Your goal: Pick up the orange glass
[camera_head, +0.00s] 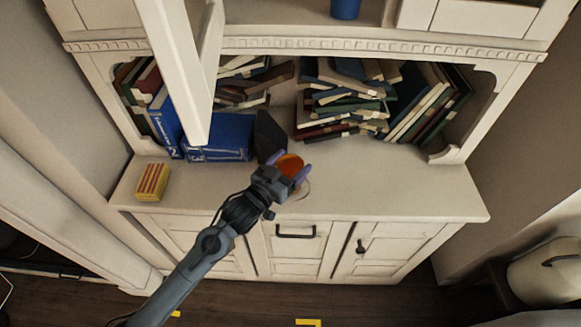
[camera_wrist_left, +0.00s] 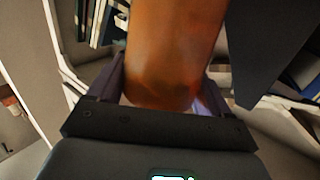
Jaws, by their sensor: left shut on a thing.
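The orange glass (camera_head: 290,164) is between the fingers of my left gripper (camera_head: 290,172), over the cabinet's counter. In the left wrist view the orange glass (camera_wrist_left: 172,50) fills the middle, with a finger of my left gripper (camera_wrist_left: 160,92) on each side of it. The gripper is shut on the glass. The glass's far end runs out of the top of the wrist view. I cannot tell whether its base touches the counter. My right gripper is in neither view.
A dark wedge-shaped object (camera_head: 268,136) stands just behind the glass. Blue books (camera_head: 222,136) lie to its left, and a pile of books (camera_head: 345,100) fills the shelf behind. A yellow and red box (camera_head: 152,182) sits at the counter's left end. The counter's right side (camera_head: 410,190) is clear.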

